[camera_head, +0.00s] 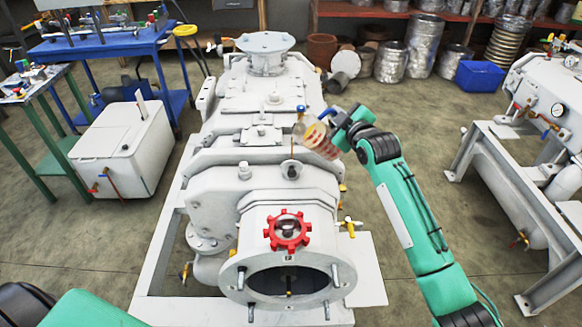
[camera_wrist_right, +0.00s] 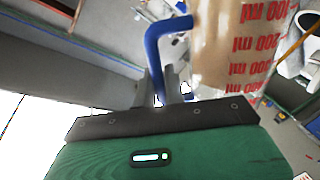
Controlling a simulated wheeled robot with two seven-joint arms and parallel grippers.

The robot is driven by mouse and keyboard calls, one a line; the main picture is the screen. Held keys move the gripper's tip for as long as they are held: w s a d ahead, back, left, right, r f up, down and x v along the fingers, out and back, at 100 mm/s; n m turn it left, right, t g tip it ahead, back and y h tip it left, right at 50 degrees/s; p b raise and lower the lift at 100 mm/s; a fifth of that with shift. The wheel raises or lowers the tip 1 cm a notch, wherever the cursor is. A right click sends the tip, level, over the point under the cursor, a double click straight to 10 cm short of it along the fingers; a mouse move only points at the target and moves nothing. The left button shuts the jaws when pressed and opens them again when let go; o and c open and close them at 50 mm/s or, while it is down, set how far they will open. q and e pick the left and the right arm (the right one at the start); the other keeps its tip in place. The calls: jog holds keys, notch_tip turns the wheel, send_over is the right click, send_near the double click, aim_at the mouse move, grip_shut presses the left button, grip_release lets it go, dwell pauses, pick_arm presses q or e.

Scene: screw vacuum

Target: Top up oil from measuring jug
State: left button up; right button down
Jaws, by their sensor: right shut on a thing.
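The measuring jug (camera_head: 319,142), clear with red markings and a blue handle, is strongly tilted above the front part of the large grey vacuum pump (camera_head: 265,100). My right gripper (camera_head: 340,122) is shut on its handle. In the right wrist view the jug (camera_wrist_right: 222,50) shows red ml marks and brownish contents, and its blue handle (camera_wrist_right: 152,50) sits at the gripper's fingers (camera_wrist_right: 170,92). A thin brown line runs down from near the jug's mouth to a small round port (camera_head: 291,170) on the pump. The port's opening is too small to make out. My left gripper is out of view.
A red handwheel (camera_head: 287,231) and an open flange (camera_head: 288,283) are at the pump's front. A white tank (camera_head: 122,146) and blue bench (camera_head: 105,42) stand left; another machine (camera_head: 545,120) stands right. Floor between is clear.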

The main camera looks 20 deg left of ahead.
jog(key=shift+a+r, duration=0.15)
dwell(0.9)
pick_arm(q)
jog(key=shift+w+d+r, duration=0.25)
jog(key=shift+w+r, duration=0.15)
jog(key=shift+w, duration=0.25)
pick_arm(e)
jog(key=shift+s+a+n, duration=0.2)
jog(key=shift+n, duration=0.3)
dwell(1.3)
dwell(0.4)
pick_arm(q)
jog(key=shift+b, duration=0.3)
pick_arm(e)
jog(key=shift+a, duration=0.1)
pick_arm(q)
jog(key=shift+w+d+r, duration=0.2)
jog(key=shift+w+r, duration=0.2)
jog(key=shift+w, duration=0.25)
pick_arm(e)
jog(key=shift+s+a+n+h, duration=0.2)
jog(key=shift+n+h, duration=0.1)
jog(key=shift+n, duration=0.1)
dwell(1.4)
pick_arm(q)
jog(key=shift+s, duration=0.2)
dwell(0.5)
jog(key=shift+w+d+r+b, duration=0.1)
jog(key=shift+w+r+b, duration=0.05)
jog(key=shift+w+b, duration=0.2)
